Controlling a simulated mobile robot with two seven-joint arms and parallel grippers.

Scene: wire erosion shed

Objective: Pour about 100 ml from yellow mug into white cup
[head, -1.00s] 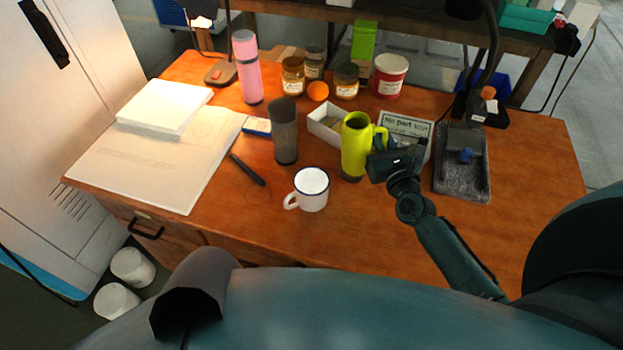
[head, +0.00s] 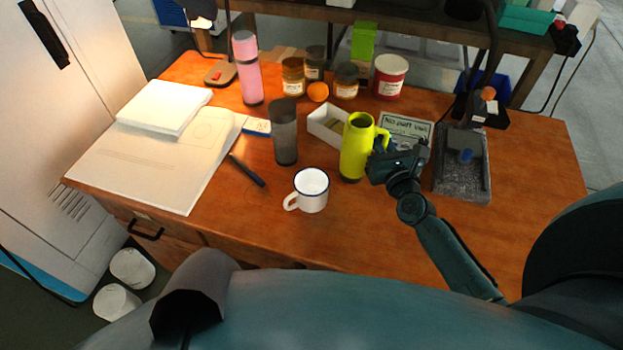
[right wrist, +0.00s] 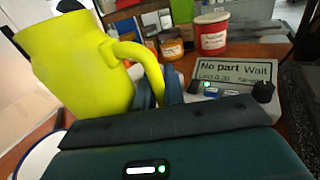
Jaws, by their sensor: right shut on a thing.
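The yellow mug (head: 356,148) is tall and stands upright on the wooden table in the head view. It fills the left of the right wrist view (right wrist: 75,70), where it looks tilted. My right gripper (head: 380,158) is shut on the mug's handle, on its right side. The white cup (head: 312,190) is a white mug with a dark blue rim. It stands upright to the left of and nearer than the yellow mug, apart from it, with its handle to the left. Its inside looks pale, and I cannot tell the level. My left gripper is not in view.
A dark grey tumbler (head: 285,135) stands left of the yellow mug. A white box (head: 325,128) and a display reading "No part Wait" (right wrist: 235,80) are close behind. A dark tray (head: 462,178) lies to the right. The table front is clear around the cup.

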